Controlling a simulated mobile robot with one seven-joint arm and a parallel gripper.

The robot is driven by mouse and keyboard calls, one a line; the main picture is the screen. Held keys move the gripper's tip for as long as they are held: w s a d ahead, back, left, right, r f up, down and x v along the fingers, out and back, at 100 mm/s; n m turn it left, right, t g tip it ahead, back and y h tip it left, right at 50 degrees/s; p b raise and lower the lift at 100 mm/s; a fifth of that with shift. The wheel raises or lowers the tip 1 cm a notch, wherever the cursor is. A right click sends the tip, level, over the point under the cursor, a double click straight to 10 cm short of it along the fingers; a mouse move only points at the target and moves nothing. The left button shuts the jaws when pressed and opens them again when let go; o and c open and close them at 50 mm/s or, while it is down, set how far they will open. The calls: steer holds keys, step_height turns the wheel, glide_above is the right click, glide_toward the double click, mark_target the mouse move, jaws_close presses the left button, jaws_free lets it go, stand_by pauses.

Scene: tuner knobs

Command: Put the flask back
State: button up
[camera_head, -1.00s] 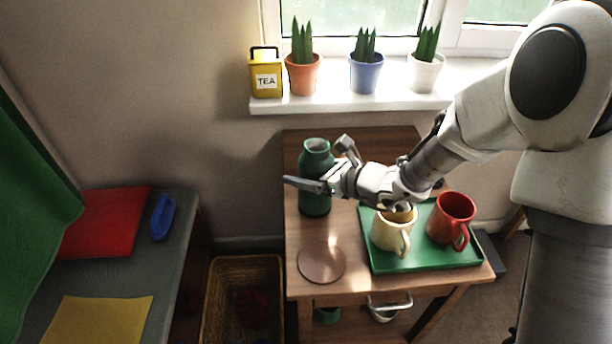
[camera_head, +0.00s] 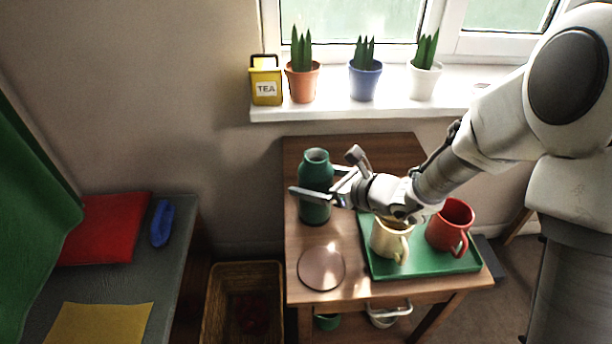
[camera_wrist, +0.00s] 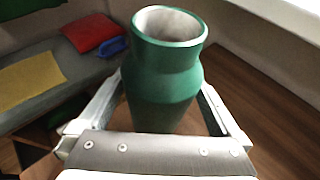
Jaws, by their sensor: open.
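The green flask (camera_head: 316,168) stands upright on the small wooden table, toward its back left, with its top open. It also shows in the wrist view (camera_wrist: 165,75), between the two fingers. My gripper (camera_head: 318,184) is open, with one finger on each side of the flask's body. Whether the fingers touch the flask cannot be told. A round pinkish-brown disc (camera_head: 321,269) lies flat on the table in front of the flask, with nothing on it.
A green tray (camera_head: 430,264) on the table's right holds a cream mug (camera_head: 389,240) and a red mug (camera_head: 449,226), below my forearm. A wicker basket (camera_head: 240,270) stands on the floor left of the table. Potted plants and a yellow tea tin (camera_head: 265,86) line the windowsill.

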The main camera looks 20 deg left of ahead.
steer(key=p+v, duration=0.2)
steer(key=v, duration=0.7)
steer(key=shift+s+d, duration=0.15)
steer(key=shift+d, duration=0.15)
steer(key=s+d+r+n+g+h, duration=0.35)
steer(key=s+d+r+n, duration=0.55)
steer(key=n, duration=0.4)
steer(key=s+d+r+n+t+h, duration=0.2)
steer(key=s+d+n+h, duration=0.1)
steer(key=d, duration=0.6)
steer(key=s+d+r+n+t+h, duration=0.2)
steer(key=d+n+h, duration=0.3)
steer(key=d, duration=0.4)
steer(key=shift+s+r+t+h, duration=0.25)
steer(key=shift+s+t+h, duration=0.2)
steer(key=shift+t+h, duration=0.25)
steer(key=shift+a, duration=0.1)
step_height(320, 180, up, 21)
steer(key=p, duration=2)
steer(key=shift+f+p, duration=0.25)
steer(key=shift+p, duration=0.1)
